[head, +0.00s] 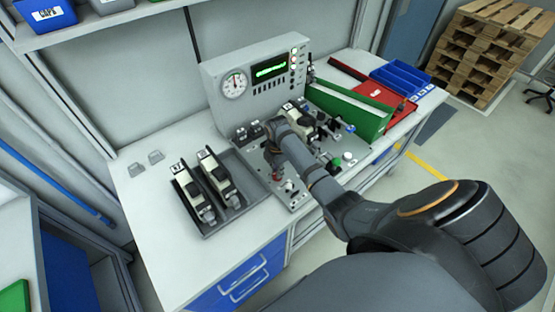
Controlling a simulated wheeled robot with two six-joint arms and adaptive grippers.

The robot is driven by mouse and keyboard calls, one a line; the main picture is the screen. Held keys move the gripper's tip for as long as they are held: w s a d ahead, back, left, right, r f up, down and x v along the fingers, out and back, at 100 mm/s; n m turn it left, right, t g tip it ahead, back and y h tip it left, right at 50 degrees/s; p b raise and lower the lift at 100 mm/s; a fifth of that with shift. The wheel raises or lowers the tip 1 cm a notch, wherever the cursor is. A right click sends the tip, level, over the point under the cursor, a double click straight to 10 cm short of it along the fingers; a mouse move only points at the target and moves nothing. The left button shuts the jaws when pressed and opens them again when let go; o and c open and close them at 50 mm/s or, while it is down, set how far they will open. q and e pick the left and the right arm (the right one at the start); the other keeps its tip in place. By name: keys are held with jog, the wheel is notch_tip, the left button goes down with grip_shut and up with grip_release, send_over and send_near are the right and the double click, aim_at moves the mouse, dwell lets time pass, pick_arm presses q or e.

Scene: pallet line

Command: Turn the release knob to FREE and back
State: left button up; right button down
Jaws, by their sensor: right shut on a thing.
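My right arm reaches in from the lower right over the test bench panel (305,193). My right gripper (275,170) points down at the panel's left front part and is shut on what looks like the release knob, which is mostly hidden by the fingers and wrist. A little red shows at the fingertips. The FREE marking is too small to read. A small red-and-silver control (288,186) sits just right of the gripper. My left gripper is not in view.
A grey console (257,80) with a dial gauge (233,85) and green display stands behind the panel. A grey tray (236,208) with two devices lies left. A green bin (350,112), red case (385,100) and blue bins (403,77) stand right. The bench's left front is clear.

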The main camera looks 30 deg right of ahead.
jog(key=shift+n, duration=0.5)
jog(key=c, duration=1.3)
grip_release()
notch_tip(320, 180, up, 12)
jog(key=shift+f, duration=0.1)
